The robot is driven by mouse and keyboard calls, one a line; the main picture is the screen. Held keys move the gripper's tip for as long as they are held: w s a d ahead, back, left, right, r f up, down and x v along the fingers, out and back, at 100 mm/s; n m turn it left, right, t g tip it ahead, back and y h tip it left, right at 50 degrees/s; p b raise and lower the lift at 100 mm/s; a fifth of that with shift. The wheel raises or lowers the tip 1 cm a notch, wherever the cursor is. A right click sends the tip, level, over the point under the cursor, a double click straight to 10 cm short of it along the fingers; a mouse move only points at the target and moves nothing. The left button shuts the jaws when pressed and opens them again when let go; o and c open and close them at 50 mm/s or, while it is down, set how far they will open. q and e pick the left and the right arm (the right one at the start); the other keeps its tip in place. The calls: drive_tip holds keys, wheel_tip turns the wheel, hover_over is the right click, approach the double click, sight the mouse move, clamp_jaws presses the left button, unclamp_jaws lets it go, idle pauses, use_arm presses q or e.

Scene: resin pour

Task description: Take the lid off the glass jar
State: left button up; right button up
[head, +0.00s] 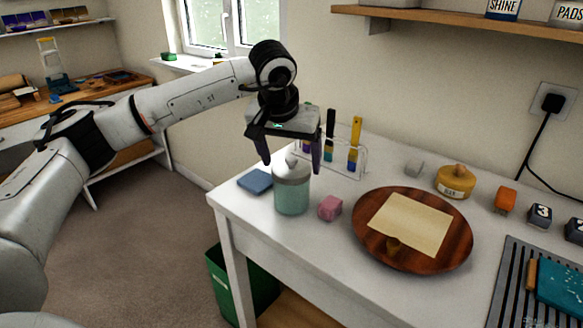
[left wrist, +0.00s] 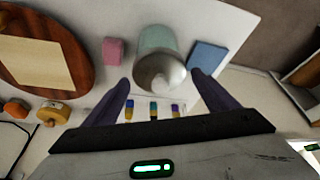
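The glass jar (head: 291,197) stands upright near the left end of the white table, with pale green contents. Its silvery lid (head: 292,171) with a knob is on top. In the left wrist view the lid (left wrist: 160,74) lies in front of the jar's body (left wrist: 157,38), between my fingers. My left gripper (head: 291,166) is open, pointing down, with its fingers on either side of the lid. In the left wrist view the gripper (left wrist: 160,88) shows gaps between both fingers and the lid. My right gripper is in neither view.
A blue block (head: 256,181) lies left of the jar and a pink block (head: 330,208) right of it. A rack with coloured tubes (head: 345,160) stands behind. A round wooden tray (head: 366,232) with a paper sheet is further right.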

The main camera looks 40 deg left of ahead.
use_arm(q)
drive_tip(key=c, duration=0.8)
drive_tip(key=shift+o, duration=0.2)
drive_tip(key=shift+r, duration=0.15)
